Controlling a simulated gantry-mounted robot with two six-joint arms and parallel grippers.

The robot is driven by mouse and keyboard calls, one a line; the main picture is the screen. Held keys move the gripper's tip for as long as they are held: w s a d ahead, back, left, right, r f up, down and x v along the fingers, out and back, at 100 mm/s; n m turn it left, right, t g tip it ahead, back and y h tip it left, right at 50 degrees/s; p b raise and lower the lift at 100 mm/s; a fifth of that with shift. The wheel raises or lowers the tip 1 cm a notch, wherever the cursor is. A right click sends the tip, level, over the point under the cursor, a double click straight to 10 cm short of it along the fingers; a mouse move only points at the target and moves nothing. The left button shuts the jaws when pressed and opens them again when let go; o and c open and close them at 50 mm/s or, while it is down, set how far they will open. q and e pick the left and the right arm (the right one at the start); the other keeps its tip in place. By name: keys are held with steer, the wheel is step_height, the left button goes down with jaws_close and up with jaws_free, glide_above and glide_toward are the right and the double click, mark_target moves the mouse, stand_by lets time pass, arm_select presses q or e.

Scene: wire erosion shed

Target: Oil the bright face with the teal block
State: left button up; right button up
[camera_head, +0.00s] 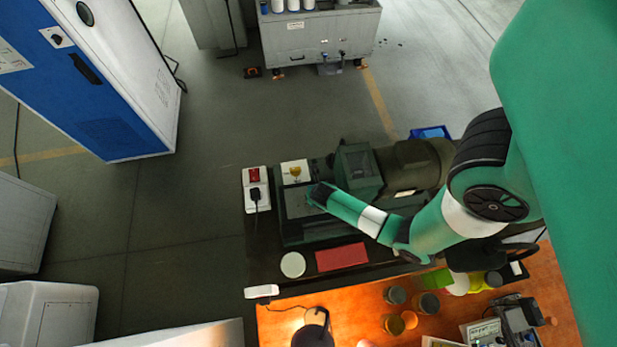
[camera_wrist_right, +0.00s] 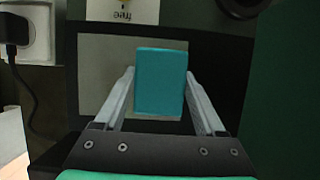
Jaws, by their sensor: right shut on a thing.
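The teal block (camera_wrist_right: 161,82) sits between the two fingers of my right gripper (camera_wrist_right: 160,90) in the right wrist view, and the gripper is shut on it. Behind the block lies a flat light grey face (camera_wrist_right: 103,76) in a dark surround. The block covers part of this face; I cannot tell whether they touch. In the head view my right gripper (camera_head: 318,194) is over the grey face (camera_head: 296,202) on the dark green machine (camera_head: 300,232). The block cannot be made out there. My left gripper is not in view.
A white card with a yellow mark (camera_head: 295,173) lies just behind the face. A socket box (camera_head: 256,190) with a black plug stands to its left. A red pad (camera_head: 341,257) and a pale disc (camera_head: 292,265) lie in front. Several jars stand on the orange bench (camera_head: 350,302).

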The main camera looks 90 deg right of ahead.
mark_target(296, 194)
steer(key=shift+w+a+f, duration=0.1)
steer(key=shift+w+a, duration=0.2)
steer(key=shift+w, duration=0.7)
steer(key=shift+w+a, duration=0.25)
steer(key=shift+w, duration=0.7)
steer(key=shift+w+a+f+b, duration=0.1)
steer(key=shift+w+a+b, duration=0.15)
steer(key=shift+w, duration=0.75)
steer(key=shift+w+a+b, duration=0.1)
steer(key=shift+w+a, duration=0.15)
steer(key=shift+w, duration=0.7)
steer(key=shift+w+a, duration=0.2)
steer(key=shift+w, duration=0.6)
steer(key=shift+w+a, duration=0.2)
steer(key=shift+w, duration=0.55)
steer(key=shift+w+d+b, duration=0.2)
steer(key=shift+d+b, duration=0.2)
steer(key=shift+d, duration=0.55)
steer(key=shift+s+d+r+p, duration=0.1)
steer(key=shift+s+r+p, duration=0.1)
steer(key=shift+s+p, duration=0.35)
steer(key=shift+s+d+f, duration=0.15)
steer(key=shift+s+d, duration=0.05)
steer(key=shift+s, duration=0.6)
steer(key=shift+s+d, duration=0.1)
steer(key=shift+s, duration=0.35)
steer(key=shift+s, duration=0.1)
